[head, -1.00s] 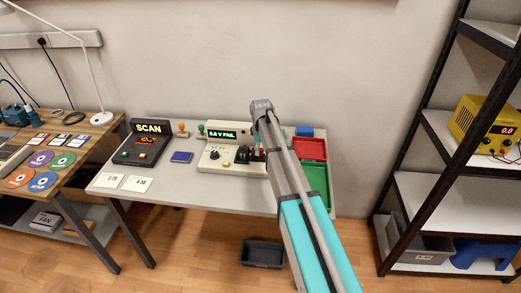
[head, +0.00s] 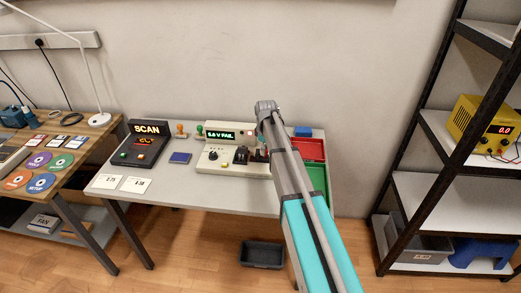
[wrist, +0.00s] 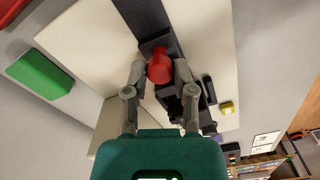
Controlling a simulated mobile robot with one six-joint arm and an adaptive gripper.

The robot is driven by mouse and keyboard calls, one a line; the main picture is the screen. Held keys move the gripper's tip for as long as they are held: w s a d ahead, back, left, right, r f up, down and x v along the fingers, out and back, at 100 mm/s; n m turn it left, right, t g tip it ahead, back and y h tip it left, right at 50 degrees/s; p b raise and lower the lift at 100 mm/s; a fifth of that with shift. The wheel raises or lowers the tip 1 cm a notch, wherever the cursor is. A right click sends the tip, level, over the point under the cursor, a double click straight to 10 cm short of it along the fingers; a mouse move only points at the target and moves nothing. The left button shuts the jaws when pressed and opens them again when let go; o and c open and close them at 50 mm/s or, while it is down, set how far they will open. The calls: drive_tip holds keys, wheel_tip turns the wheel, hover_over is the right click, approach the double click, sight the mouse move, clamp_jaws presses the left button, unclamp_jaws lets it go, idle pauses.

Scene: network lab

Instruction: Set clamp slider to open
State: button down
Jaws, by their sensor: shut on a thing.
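The clamp slider's red knob (wrist: 160,67) sits on a dark slide strip on the pale tester (wrist: 90,45) in the wrist view. My gripper (wrist: 159,72) has one finger on each side of the knob and is shut on it. In the head view the tester (head: 212,160) stands on the grey table with a green lit display reading "5.6 V FAIL". My gripper (head: 263,153) is at the tester's right part, and my arm partly hides the slider there. A black fixture (head: 240,155) sits just left of it.
A red tray (head: 312,148) and a green tray (head: 318,175) lie right of the tester. A SCAN unit (head: 147,142), a blue box (head: 181,157) and two white cards (head: 123,182) lie to the left. A shelf rack (head: 440,190) stands at the right.

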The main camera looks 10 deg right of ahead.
drive_tip(key=shift+d, duration=0.25)
drive_tip(key=shift+c, duration=2.2)
unclamp_jaws()
drive_tip(key=shift+d, duration=0.1)
